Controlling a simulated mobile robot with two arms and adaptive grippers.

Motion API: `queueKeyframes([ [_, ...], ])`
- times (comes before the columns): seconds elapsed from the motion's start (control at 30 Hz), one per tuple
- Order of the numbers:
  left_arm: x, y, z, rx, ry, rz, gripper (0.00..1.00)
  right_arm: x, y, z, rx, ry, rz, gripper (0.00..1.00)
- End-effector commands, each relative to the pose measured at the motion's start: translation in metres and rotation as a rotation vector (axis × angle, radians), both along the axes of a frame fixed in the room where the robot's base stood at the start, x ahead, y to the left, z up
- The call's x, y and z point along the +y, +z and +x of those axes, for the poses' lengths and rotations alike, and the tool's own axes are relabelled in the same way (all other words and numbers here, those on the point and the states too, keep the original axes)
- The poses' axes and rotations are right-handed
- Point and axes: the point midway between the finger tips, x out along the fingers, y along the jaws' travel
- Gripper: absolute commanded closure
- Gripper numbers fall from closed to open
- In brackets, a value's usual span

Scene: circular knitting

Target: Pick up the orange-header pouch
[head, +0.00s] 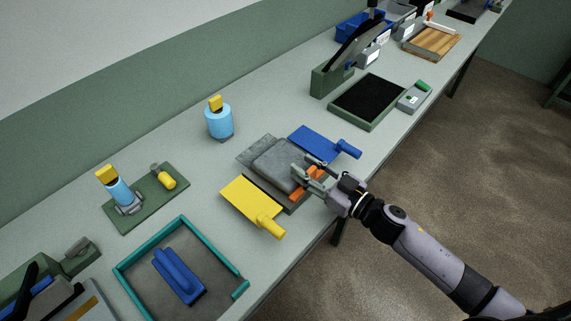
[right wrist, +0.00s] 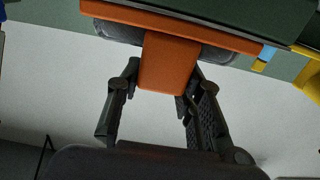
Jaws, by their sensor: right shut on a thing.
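The pouch is a grey, flat bag (head: 275,162) with an orange header (head: 316,173) along its right edge. It lies on a dark tray or stack between a yellow paddle and a blue paddle. In the right wrist view the orange header (right wrist: 190,21) runs across the top, with an orange tab (right wrist: 168,62) hanging from it between my fingers. My right gripper (head: 300,177) reaches in from the right and is shut on the orange tab; its fingertips also show in the right wrist view (right wrist: 160,90). My left gripper is not in view.
A yellow paddle (head: 247,200) and a blue paddle (head: 318,142) lie close on either side. A blue-bodied bottle (head: 219,123) stands behind. A teal-rimmed tray (head: 208,243) is at front left; a black-topped pad (head: 368,101) is farther right.

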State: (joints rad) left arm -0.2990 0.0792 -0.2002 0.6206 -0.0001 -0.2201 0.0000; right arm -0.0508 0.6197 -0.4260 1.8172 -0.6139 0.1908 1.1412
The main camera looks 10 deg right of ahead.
Motion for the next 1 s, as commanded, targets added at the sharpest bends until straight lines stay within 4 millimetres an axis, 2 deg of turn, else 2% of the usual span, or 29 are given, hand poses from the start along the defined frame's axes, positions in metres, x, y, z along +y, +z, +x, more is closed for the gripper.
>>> queueKeyframes([
  [0.03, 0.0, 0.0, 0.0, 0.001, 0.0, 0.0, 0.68, 0.0, 0.0, 0.0, 0.0, 0.0, 0.0, 0.78],
  [0.33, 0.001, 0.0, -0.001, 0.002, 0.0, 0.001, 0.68, 0.0, 0.0, 0.0, -0.001, 0.0, -0.001, 0.98],
  [0.67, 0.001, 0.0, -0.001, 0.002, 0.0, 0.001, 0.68, 0.0, 0.004, 0.0, -0.003, 0.001, 0.0, 0.99],
  [0.87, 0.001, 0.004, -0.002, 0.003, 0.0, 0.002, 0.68, 0.0, 0.027, 0.0, -0.007, 0.003, -0.003, 0.99],
  [1.0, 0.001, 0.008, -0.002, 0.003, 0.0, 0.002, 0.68, 0.0, 0.063, 0.0, -0.009, 0.005, -0.006, 0.99],
])
